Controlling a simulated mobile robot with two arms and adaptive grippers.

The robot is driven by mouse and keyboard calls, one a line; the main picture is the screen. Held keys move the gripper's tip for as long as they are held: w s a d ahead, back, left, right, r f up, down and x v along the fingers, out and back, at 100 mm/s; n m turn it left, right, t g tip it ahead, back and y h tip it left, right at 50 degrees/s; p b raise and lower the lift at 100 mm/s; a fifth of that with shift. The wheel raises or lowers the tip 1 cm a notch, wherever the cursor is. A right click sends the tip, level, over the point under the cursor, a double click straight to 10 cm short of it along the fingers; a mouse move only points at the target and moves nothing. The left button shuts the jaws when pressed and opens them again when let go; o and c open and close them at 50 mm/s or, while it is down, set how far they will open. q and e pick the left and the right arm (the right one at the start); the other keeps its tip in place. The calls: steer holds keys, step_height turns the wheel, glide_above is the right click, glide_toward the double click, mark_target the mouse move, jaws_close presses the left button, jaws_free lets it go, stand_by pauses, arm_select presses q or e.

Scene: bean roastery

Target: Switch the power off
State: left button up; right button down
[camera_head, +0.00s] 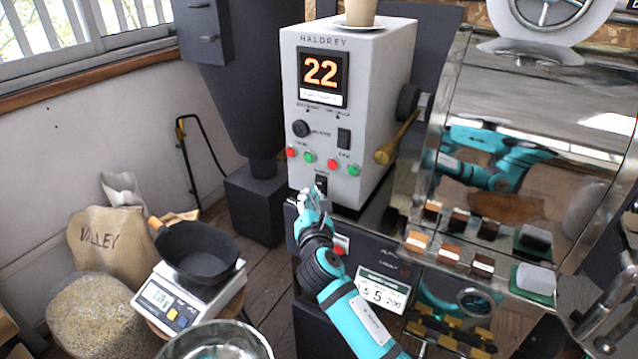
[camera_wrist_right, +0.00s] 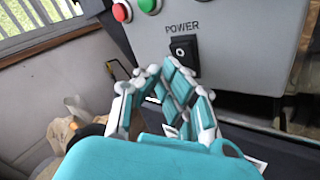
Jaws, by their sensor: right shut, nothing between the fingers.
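The grey HALDREY control box (camera_head: 335,100) stands in the middle of the head view, with a lit display reading 22. Its black power switch (camera_head: 321,183) is low on the front face. In the right wrist view the switch (camera_wrist_right: 184,55) sits under the label POWER, with a round mark on it. My right gripper (camera_head: 311,193) is shut and empty, just in front of and below the switch. In the wrist view its fingertips (camera_wrist_right: 160,70) are close to the switch's lower left; I cannot tell whether they touch. My left gripper is not in view.
Red and green buttons (camera_head: 309,156) sit above the switch. A paper cup (camera_head: 361,12) stands on top of the box. A scale (camera_head: 175,300) with a black pan (camera_head: 196,255) is at left. A glossy panel with small blocks is at right.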

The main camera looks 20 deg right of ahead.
steer(key=shift+w+d+r, duration=0.1)
stand_by(0.7)
steer(key=shift+w+d, duration=0.2)
steer(key=shift+w+d+p, duration=0.25)
steer(key=shift+p, duration=0.15)
stand_by(0.7)
steer(key=shift+s+a, duration=0.6)
steer(key=s+a, duration=0.3)
steer(key=shift+s+a+f+p, duration=0.25)
steer(key=shift+f+p, duration=0.05)
steer(key=shift+f, duration=0.1)
steer(key=shift+f, duration=0.1)
stand_by(0.3)
